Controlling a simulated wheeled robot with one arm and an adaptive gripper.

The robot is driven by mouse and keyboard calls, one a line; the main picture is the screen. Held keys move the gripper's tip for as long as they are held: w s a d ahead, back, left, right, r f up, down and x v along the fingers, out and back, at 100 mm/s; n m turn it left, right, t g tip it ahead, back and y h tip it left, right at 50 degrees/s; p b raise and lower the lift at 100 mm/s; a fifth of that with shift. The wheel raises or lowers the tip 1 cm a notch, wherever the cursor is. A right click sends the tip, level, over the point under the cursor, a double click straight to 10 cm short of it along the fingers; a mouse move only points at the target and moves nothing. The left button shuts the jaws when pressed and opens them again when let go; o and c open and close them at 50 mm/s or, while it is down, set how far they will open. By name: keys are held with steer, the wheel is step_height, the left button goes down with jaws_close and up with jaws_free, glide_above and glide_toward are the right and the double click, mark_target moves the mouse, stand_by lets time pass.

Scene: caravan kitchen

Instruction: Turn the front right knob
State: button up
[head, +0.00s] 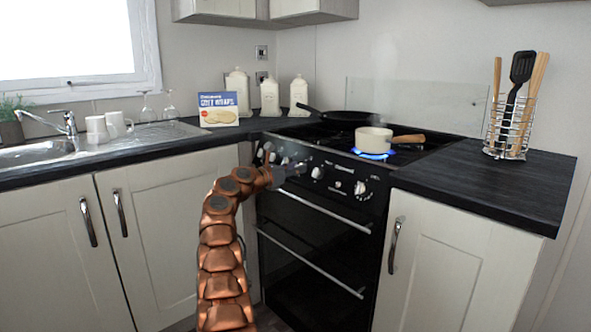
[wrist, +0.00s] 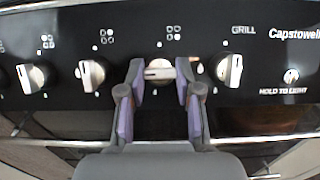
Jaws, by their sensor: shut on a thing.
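The stove's control panel (wrist: 125,50) carries a row of white and silver knobs. My gripper (wrist: 160,74) is shut on one knob (wrist: 158,70), with one finger on its left side and one on its right. This knob's grip bar lies about level, while the neighbouring bars stand closer to upright. A four-dot burner mark is above it, too small to tell which burner it marks. In the head view my gripper (head: 290,169) is at the left part of the panel and hides the held knob. A blue flame (head: 372,155) burns under a cream saucepan (head: 373,139) at the hob's front right.
A knob (wrist: 92,73) is close to the left finger, and the grill knob (wrist: 229,70) is close to the right finger. The oven handle (head: 320,208) runs below the panel. A black frying pan (head: 350,117) sits at the hob's back.

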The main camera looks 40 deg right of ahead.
jaws_close()
steer(key=shift+f+n+t+b, duration=0.15)
steer(key=shift+n+t+b, duration=0.25)
steer(key=shift+n+b, duration=0.4)
steer(key=n+t, duration=0.1)
steer(key=n, duration=0.2)
steer(key=n+t+y+p, duration=0.1)
steer(key=n+t, duration=0.1)
steer(key=n, duration=0.1)
steer(key=r+n+t+y, duration=0.1)
steer(key=n, duration=0.3)
steer(key=shift+s+r, duration=0.1)
steer(key=shift+s, duration=0.15)
steer(key=n+y+p, duration=0.1)
steer(key=n+p, duration=0.1)
steer(key=p, duration=0.1)
steer(key=n+t+p, duration=0.1)
steer(key=n+p, duration=0.1)
steer(key=p, duration=0.2)
steer(key=shift+r+y+p, duration=0.15)
steer(key=shift+y+p, duration=0.15)
steer(key=shift+y, duration=0.1)
steer(key=n+p, duration=0.2)
steer(key=p, duration=0.1)
steer(key=shift+f+n+t+y+p, duration=0.3)
steer(key=shift+f+p, duration=0.05)
steer(key=shift+p, duration=0.45)
